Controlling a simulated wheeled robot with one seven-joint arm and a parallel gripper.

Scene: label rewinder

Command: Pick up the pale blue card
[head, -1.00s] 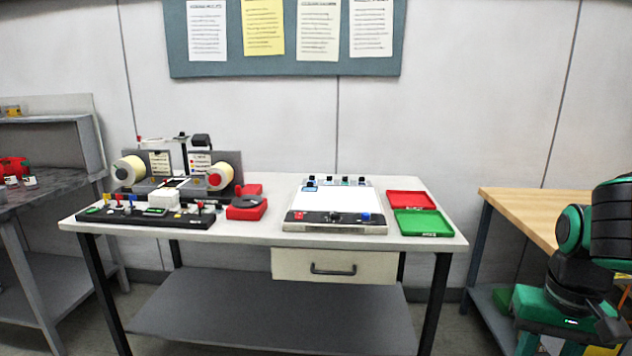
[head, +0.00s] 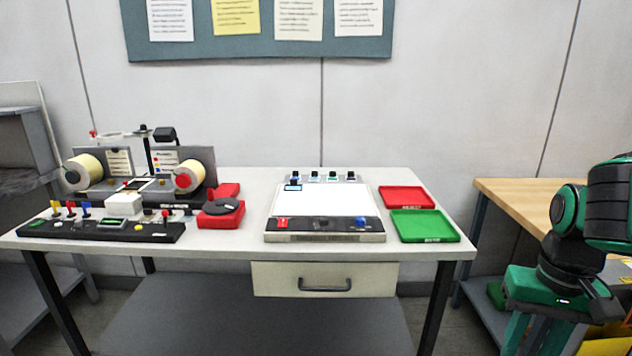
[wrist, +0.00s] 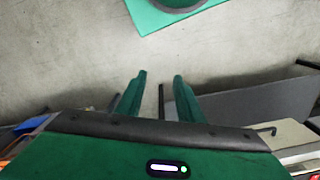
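No pale blue card shows clearly. A small light-blue rectangle with a dark edge (head: 293,188) is at the back left corner of the white-topped inspection unit (head: 325,238) in the head view. It is too small to tell whether it is a card or a display.
The white table (head: 230,252) also carries a rewinder with two label rolls (head: 188,177), a black control strip (head: 100,231), a red tray (head: 406,197) and a green tray (head: 424,226). A drawer (head: 325,280) is shut below. A wooden bench (head: 530,205) stands at the right, near my arm.

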